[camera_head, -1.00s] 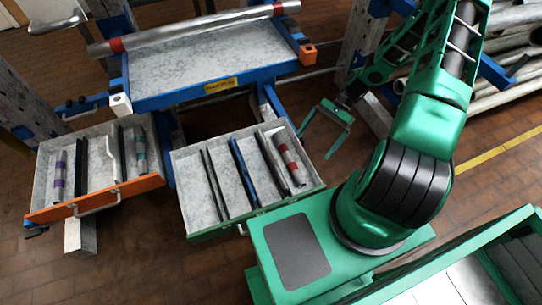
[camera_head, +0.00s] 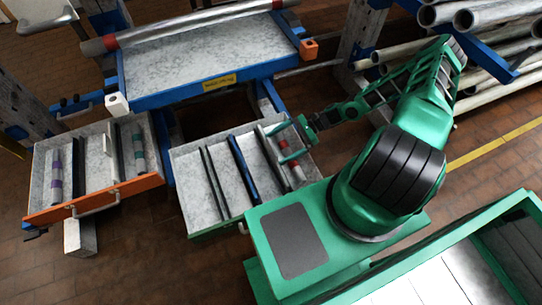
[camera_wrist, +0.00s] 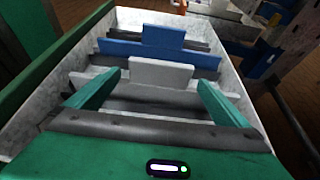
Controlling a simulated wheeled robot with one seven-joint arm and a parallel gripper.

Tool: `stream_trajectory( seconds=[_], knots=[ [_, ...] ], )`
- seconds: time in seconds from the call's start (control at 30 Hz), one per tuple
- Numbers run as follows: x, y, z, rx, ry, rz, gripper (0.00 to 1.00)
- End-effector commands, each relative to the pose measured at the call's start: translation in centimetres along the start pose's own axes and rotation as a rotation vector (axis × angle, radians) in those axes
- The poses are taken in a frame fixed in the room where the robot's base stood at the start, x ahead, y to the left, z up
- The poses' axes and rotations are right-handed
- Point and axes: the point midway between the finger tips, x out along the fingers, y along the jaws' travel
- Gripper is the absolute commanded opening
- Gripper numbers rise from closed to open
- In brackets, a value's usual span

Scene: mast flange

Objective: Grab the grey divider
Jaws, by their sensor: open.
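The grey divider (camera_wrist: 160,72) stands in the green-fronted drawer (camera_head: 215,231). In the wrist view its light grey raised tab shows ahead, between my two fingers. My gripper (camera_wrist: 159,80) is open, one finger to each side of the tab, and not closed on it. In the head view my gripper (camera_head: 276,142) is over the right part of this drawer, partly covering what lies there. A blue divider (camera_wrist: 150,38) stands beyond the grey one, also seen in the head view (camera_head: 243,165).
The orange-fronted drawer (camera_head: 95,201) at left holds banded tubes and dividers. A blue-edged tray (camera_head: 200,70) with a long pipe sits above. Pipes are racked at upper right.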

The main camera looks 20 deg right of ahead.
Motion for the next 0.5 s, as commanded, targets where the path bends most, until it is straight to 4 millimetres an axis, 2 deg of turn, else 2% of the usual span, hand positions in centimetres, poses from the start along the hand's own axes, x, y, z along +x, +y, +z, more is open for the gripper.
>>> stream_trajectory(
  seconds=[0.1,0.37,0.5],
  knots=[
    [1.6,0.0,0.0,0.000,-0.001,-0.001,1.00],
    [3.4,0.0,0.0,-0.001,-0.001,-0.001,1.00],
    [5.4,0.0,0.0,-0.001,-0.001,0.000,1.00]
  ],
)
